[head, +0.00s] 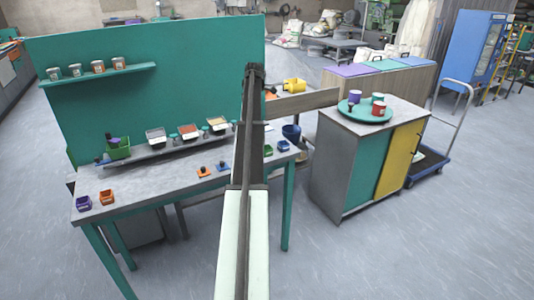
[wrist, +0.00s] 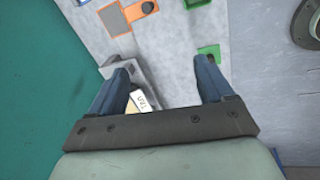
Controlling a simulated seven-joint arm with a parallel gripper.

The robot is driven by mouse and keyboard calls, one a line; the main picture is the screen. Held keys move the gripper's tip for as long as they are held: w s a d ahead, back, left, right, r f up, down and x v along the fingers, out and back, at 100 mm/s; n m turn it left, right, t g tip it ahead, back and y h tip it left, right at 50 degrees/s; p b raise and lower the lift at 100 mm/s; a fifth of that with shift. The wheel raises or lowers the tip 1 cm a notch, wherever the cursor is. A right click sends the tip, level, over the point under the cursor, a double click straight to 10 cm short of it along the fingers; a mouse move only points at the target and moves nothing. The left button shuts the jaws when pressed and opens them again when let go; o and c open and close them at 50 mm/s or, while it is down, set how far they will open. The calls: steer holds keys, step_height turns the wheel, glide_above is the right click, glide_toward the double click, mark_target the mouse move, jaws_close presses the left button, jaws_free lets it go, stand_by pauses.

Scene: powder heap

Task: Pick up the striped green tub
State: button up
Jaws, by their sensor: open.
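In the head view, two small dark green-blue tubs (head: 269,148) (head: 283,146) stand at the right end of the workbench; which one is striped I cannot tell. My gripper (wrist: 163,72) is open, its two blue-grey fingers wide apart with nothing held between them. It is above the bench, apart from the tub. In the head view my arm hides the gripper.
An orange tub (head: 106,197) and a purple one (head: 83,203) stand at the bench's left end.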

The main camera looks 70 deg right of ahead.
steer(key=n+g+y, duration=0.1)
steer(key=n+y, duration=0.1)
glide_above(267, 148)
steer(key=s+a, duration=0.1)
steer(key=a, duration=0.1)
step_height(267, 148, down, 4)
step_height(267, 148, down, 14)
steer(key=shift+w+a+r, duration=0.15)
steer(key=shift+r, duration=0.1)
steer(key=shift+c, duration=0.4)
steer(key=c, duration=1)
steer(key=shift+o, duration=0.2)
